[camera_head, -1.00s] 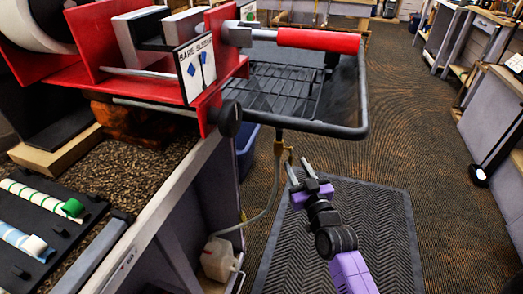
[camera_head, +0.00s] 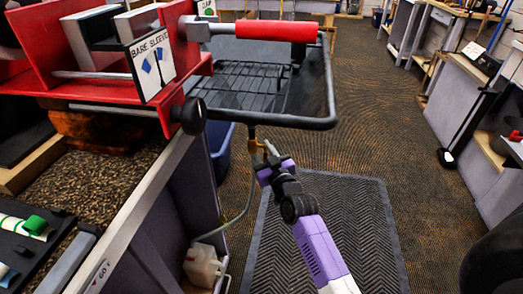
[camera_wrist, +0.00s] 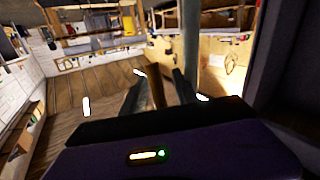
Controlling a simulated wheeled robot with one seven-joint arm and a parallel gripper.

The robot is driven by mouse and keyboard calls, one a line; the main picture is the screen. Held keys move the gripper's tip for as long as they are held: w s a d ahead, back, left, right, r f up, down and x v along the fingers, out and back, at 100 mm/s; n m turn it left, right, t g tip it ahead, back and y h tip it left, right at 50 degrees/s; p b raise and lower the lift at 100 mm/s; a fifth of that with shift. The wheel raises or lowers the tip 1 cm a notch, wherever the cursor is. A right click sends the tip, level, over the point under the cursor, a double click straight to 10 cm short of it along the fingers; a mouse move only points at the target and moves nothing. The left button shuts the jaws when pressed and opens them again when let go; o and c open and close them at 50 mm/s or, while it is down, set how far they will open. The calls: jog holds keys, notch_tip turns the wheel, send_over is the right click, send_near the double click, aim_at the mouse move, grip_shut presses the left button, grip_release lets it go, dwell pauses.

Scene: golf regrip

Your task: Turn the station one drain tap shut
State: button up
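The drain tap (camera_head: 255,146) is a small brassy fitting under the black wire-bottomed tray (camera_head: 330,122), with a pale hose (camera_head: 246,200) running down from it. My gripper (camera_head: 264,158) is right at the tap from below and in front, and partly hides it. In the wrist view, my gripper's two fingers (camera_wrist: 158,96) stand apart. A dark brownish piece (camera_wrist: 155,88), perhaps the tap's lever, shows between them. I cannot tell whether the fingers touch it. A grey upright pipe (camera_wrist: 190,45) rises just beyond the fingers.
A white jug (camera_head: 202,266) sits low under the bench, by the hose. A blue bin (camera_head: 221,150) stands behind the bench leg. The red vise (camera_head: 135,85) with a "BARE SLEEVE" sign overhangs at upper left. A ridged mat (camera_head: 345,225) and open carpet lie to the right.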

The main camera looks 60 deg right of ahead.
grip_shut()
dwell(1.4)
